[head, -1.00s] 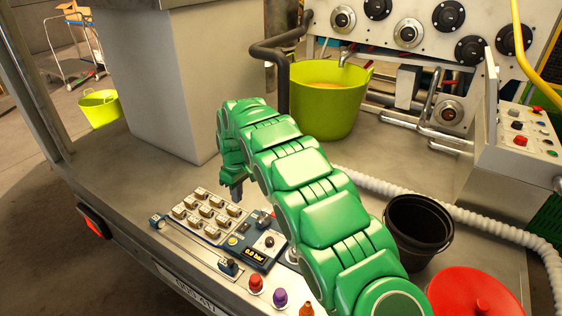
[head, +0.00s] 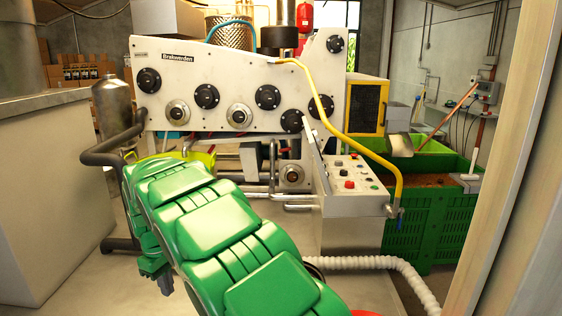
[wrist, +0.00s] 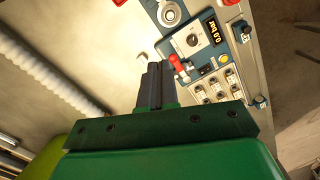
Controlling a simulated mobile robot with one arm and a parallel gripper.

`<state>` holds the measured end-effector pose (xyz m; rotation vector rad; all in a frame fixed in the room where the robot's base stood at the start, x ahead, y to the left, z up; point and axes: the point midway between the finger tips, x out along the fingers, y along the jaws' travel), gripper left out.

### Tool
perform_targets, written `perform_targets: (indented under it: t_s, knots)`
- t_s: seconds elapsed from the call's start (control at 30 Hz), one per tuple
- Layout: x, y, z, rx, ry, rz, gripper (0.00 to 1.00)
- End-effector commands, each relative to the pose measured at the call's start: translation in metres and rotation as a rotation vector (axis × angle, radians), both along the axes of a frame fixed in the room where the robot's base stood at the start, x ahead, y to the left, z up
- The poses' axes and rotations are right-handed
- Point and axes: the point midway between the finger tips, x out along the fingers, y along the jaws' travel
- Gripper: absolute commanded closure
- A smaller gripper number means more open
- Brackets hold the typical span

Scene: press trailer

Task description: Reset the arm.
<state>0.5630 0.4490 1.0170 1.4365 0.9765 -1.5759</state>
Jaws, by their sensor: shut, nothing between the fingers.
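My green arm reaches from the bottom of the head view towards its left, then bends down. My gripper (head: 165,284) shows there only as a small dark tip below the green wrist. In the wrist view my gripper (wrist: 153,68) has its two dark fingers together, with nothing between them. Its tips point at the control panel (wrist: 205,55), next to a red-tipped lever (wrist: 176,62). I cannot tell whether they touch it. The panel's display (wrist: 216,32) reads 0.0 bar. The panel is out of sight in the head view.
The press (head: 225,90) stands behind the arm, with a yellow hose (head: 335,125) and a button box (head: 352,180). A yellow-green bucket (head: 200,158) is partly hidden by my arm. A white ribbed hose (head: 385,264) lies at right. Green crates (head: 425,230) stand beyond.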

Motion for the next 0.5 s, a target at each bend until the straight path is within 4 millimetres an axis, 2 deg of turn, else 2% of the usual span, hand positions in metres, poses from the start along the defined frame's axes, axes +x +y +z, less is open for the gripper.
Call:
perform_targets:
  t_s: [0.03,0.23,0.5]
  knots:
    - [0.002,-0.016,0.009,-0.002,-0.005,-0.030,1.00]
    - [0.001,-0.076,0.035,-0.017,-0.010,-0.146,1.00]
    - [-0.013,-0.153,0.061,-0.034,-0.007,-0.300,1.00]
